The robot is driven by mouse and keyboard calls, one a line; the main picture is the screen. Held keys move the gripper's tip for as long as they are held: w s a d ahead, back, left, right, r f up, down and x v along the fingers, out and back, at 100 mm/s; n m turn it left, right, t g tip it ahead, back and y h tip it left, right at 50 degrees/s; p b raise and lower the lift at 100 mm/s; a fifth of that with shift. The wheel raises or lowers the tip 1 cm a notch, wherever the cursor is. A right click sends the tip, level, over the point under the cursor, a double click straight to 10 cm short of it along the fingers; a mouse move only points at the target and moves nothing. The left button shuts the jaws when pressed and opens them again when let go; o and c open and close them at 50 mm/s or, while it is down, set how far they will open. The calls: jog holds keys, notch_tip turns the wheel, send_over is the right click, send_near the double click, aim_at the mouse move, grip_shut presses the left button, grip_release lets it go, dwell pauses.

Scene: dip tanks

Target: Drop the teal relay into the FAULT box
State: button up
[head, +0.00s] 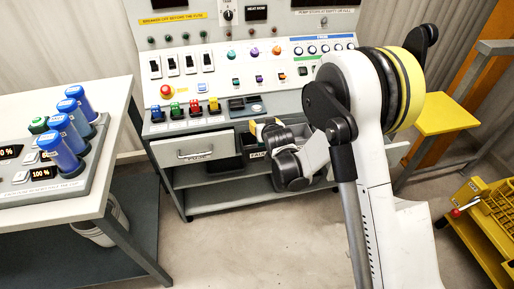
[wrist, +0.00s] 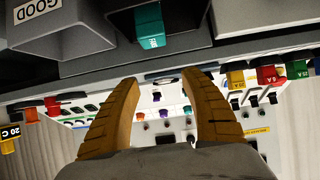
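My gripper (wrist: 161,77) has its two tan fingers spread apart, with nothing between them. The teal relay (wrist: 150,24) shows just beyond the fingertips at the top of the wrist view, against a dark grey box (wrist: 118,30). I cannot tell whether it rests in that box or is still in the air above it. In the head view my gripper (head: 264,127) is over the black box with a partly hidden white label starting "FA" (head: 257,154), at the front of the console. The relay is hidden in the head view.
A box labelled GOOD (wrist: 38,10) is beside the dark box in the wrist view. A drawer (head: 195,151) is left of the labelled box. The console (head: 205,90) carries switches and coloured relays. A left table (head: 110,120) holds blue cylinders. The floor ahead is clear.

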jog(key=v, duration=1.2)
jog(key=s+d+r+m+g+h, duration=0.2)
jog(key=s+d+r, duration=0.8)
jog(key=d, duration=0.2)
jog(key=s+d+g, duration=0.1)
jog(key=s+d, duration=0.2)
jog(key=s, duration=0.6)
jog(key=s+d+r+g+h, duration=0.1)
jog(key=s+d, duration=0.2)
jog(key=s, duration=0.5)
jog(key=shift+s+d+r+m+g, duration=0.2)
jog(key=shift+s+d+m+g, duration=0.15)
jog(key=shift+s+m+g, duration=0.05)
